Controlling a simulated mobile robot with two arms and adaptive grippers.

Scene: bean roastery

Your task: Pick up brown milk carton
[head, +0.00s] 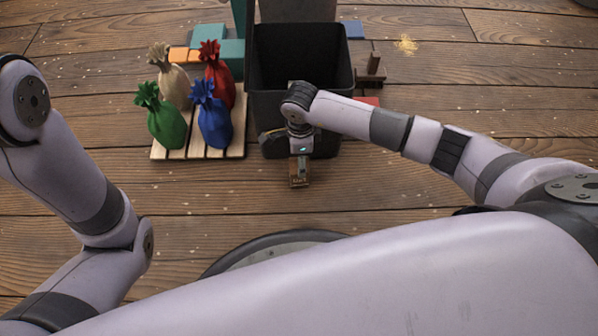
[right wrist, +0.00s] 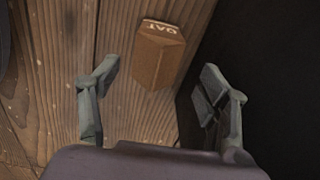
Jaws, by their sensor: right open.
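The brown milk carton (head: 299,181) stands on the wooden floor just in front of the black bin, partly hidden under my right gripper in the head view. In the right wrist view the brown carton (right wrist: 158,55) shows a light label with letters on its top edge. My right gripper (right wrist: 160,80) is open and points at the carton, which lies beyond the fingertips and roughly between their lines. Nothing is between the fingers. It also shows in the head view (head: 300,160). My left gripper is out of view; only my left arm shows.
The black bin (head: 262,70) stands right behind the carton, close to my right gripper's finger. Several coloured sacks (head: 214,122) stand on a slatted pallet (head: 238,148) to the left. Yellow grains (head: 405,44) lie at the back right. Floor in front is clear.

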